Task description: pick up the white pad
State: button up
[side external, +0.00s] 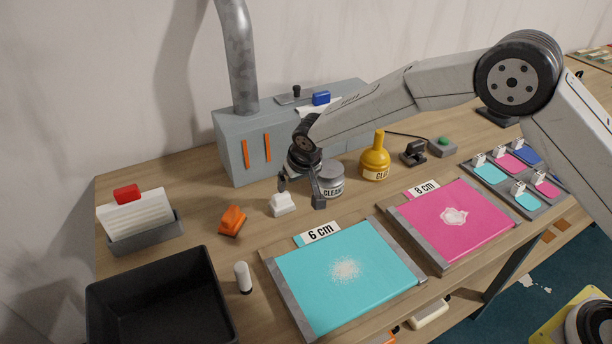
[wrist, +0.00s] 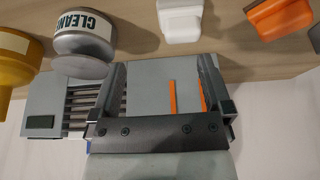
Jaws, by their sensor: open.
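The white pad (side external: 282,205), a small white block with a raised grip, stands on the table in front of the grey machine. It also shows at the top edge of the wrist view (wrist: 180,22), partly cut off. My gripper (side external: 301,192) is open and empty, above and slightly right of the pad in the side view. In the wrist view the two fingers of my gripper (wrist: 162,66) are spread apart, with the pad beyond their tips and not between them.
An orange tool (side external: 232,221) stands left of the pad. The grey-lidded cleaner jar (side external: 331,180) is close on the right, with a yellow glue bottle (side external: 375,160) beyond. The grey machine (side external: 235,150) rises behind. A cyan sheet (side external: 315,285) lies in front.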

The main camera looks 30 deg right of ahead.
aim_at(281, 195)
jog(key=a, duration=0.1)
jog(key=w+a+f, duration=0.1)
jog(key=shift+w+a+f, duration=0.15)
jog(key=shift+a+f, duration=0.05)
jog(key=shift+a, duration=0.1)
jog(key=shift+f, duration=0.1)
jog(key=shift+x, duration=1.2)
jog(key=shift+w+x, duration=0.1)
jog(key=shift+x, duration=1.2)
jog(key=shift+w+x, duration=0.15)
jog(key=shift+x, duration=1.15)
jog(key=c, duration=1)
